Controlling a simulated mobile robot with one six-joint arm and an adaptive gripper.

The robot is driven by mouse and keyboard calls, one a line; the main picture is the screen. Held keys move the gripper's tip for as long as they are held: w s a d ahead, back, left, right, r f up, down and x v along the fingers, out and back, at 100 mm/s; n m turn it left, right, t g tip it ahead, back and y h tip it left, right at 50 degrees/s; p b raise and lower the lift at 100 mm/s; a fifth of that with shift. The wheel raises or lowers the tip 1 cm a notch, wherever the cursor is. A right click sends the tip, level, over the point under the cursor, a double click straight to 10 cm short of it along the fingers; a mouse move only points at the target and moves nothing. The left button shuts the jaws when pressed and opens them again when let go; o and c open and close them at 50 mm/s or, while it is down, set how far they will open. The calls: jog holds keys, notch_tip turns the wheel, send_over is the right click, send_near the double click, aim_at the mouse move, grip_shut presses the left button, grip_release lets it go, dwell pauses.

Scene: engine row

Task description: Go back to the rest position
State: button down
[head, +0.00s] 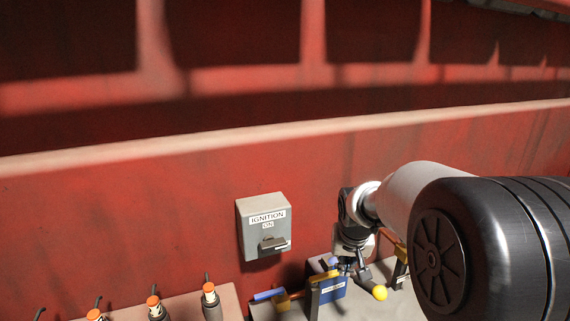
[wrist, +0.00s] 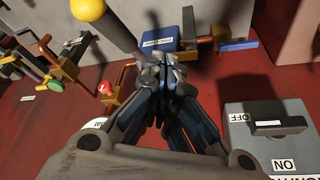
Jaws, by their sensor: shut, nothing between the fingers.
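My gripper (wrist: 165,65) is shut and empty in the wrist view, its dark fingers drawn together. In the head view my gripper (head: 347,266) hangs at the end of my arm, to the right of the grey ignition box (head: 247,216) and apart from it. The ignition box also shows at the lower right of the wrist view (wrist: 240,150). Its dark switch handle (head: 274,244) sits below the ON label. In the wrist view the handle (wrist: 280,127) lies beside the OFF label.
A yellow-knobbed lever (head: 380,293) and a blue labelled block (head: 331,290) are close by my gripper. Several orange-topped plugs (head: 209,288) stand at the lower left. A red valve knob (wrist: 105,88) and a green one (wrist: 55,86) show in the wrist view.

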jog(key=s+a+r, duration=0.1)
jog(key=s+r, duration=0.4)
jog(key=s, duration=0.3)
jog(key=s+a+n+b, duration=0.2)
jog(key=s, duration=2.3)
jog(key=shift+a+r+y, duration=0.3)
jog(key=shift+a+y, duration=0.05)
jog(key=shift+y, duration=0.05)
jog(key=shift+w, duration=0.1)
